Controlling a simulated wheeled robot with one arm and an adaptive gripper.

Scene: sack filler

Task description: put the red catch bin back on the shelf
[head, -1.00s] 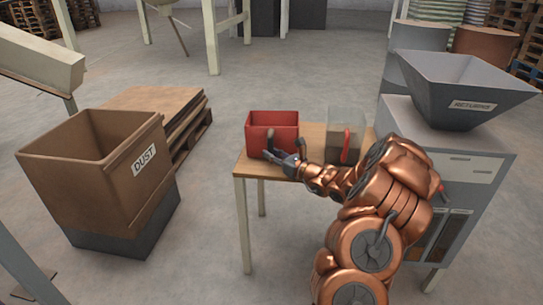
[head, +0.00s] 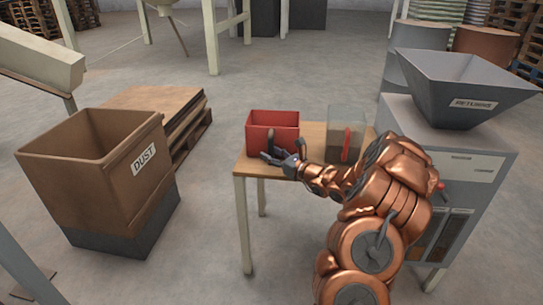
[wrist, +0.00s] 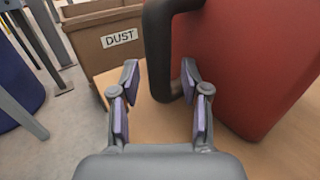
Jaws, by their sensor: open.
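The red catch bin (head: 262,122) stands upright on a small wooden-topped table (head: 250,166). In the wrist view the bin (wrist: 260,70) fills the upper right, with its dark handle (wrist: 158,50) on its side. My gripper (head: 279,152) is at the near side of the bin. In the wrist view my open gripper (wrist: 160,82) has its two fingers apart, with the lower part of the handle between or just beyond the tips. I cannot tell whether a finger touches it. Nothing is gripped. I cannot make out the shelf.
A clear container with a red handle (head: 346,135) stands right of the bin on the table. A brown DUST box (head: 95,180) is at left, beside a pallet of boards (head: 160,105). A grey RETURNS hopper (head: 465,85) stands at right. Floor between box and table is clear.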

